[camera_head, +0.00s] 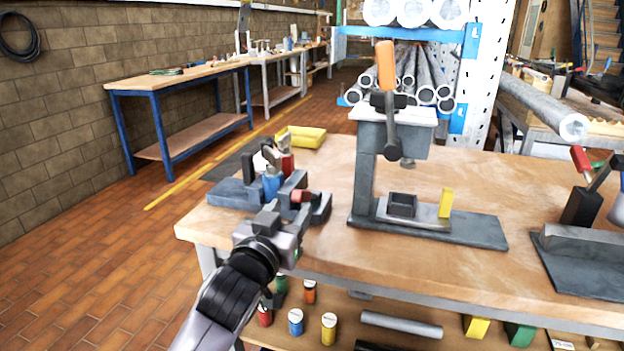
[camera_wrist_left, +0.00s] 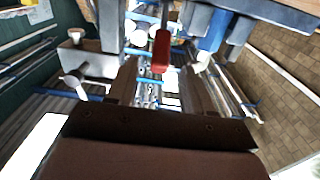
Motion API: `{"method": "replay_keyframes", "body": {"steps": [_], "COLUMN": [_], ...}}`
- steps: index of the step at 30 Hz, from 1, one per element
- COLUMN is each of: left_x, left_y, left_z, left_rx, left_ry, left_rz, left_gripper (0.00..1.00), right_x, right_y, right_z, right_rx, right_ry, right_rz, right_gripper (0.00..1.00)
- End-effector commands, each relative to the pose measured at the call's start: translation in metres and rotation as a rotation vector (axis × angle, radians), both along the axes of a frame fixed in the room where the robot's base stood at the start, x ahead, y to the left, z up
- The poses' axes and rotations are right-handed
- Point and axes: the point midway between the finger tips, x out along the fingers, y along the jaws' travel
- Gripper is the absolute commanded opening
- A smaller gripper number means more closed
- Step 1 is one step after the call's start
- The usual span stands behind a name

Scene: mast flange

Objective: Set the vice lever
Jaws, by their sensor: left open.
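A dark blue-grey vice (camera_head: 233,193) sits at the left end of the wooden workbench. A short red handle (camera_head: 301,196), apparently its lever's grip, is at its front right. My left gripper (camera_head: 290,212) is open just in front of this red handle, with its arm coming up from below. In the left wrist view the red handle (camera_wrist_left: 162,50) hangs roughly between and beyond the two spread fingers (camera_wrist_left: 160,85). I see no clear contact. The gripper and arm partly hide the vice's front. My right gripper is out of view.
A press-like stand (camera_head: 375,165) with an orange-handled lever (camera_head: 385,66) stands mid-bench. A red-handled device (camera_head: 583,205) is at the right. A yellow item (camera_head: 302,137) lies behind the vice. The workbench (camera_head: 300,262) edge runs below my gripper; cans and blocks sit underneath.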

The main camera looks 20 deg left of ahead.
Motion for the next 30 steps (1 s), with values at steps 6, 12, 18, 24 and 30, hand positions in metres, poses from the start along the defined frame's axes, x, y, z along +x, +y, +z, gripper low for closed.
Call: {"method": "replay_keyframes", "body": {"steps": [6, 12, 18, 24, 30], "left_x": [0.013, 0.039, 0.061, 0.071, 0.072], "left_y": [0.0, -0.001, -0.002, -0.002, -0.002], "left_z": [0.002, 0.002, 0.002, 0.002, 0.002], "left_rx": [0.0, 0.001, 0.0, 0.0, 0.0], "left_ry": [-0.001, -0.002, -0.001, -0.001, -0.001], "left_rz": [0.004, 0.003, 0.003, 0.003, 0.002], "left_gripper": [0.51, 0.51, 0.51, 0.51, 0.51], "right_x": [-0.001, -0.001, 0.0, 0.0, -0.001], "right_y": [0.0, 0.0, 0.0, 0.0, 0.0], "right_z": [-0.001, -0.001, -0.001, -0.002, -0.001], "right_rx": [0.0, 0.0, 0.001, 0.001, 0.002], "right_ry": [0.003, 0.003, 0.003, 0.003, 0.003], "right_rz": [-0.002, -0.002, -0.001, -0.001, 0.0], "right_gripper": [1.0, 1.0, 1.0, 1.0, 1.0]}}
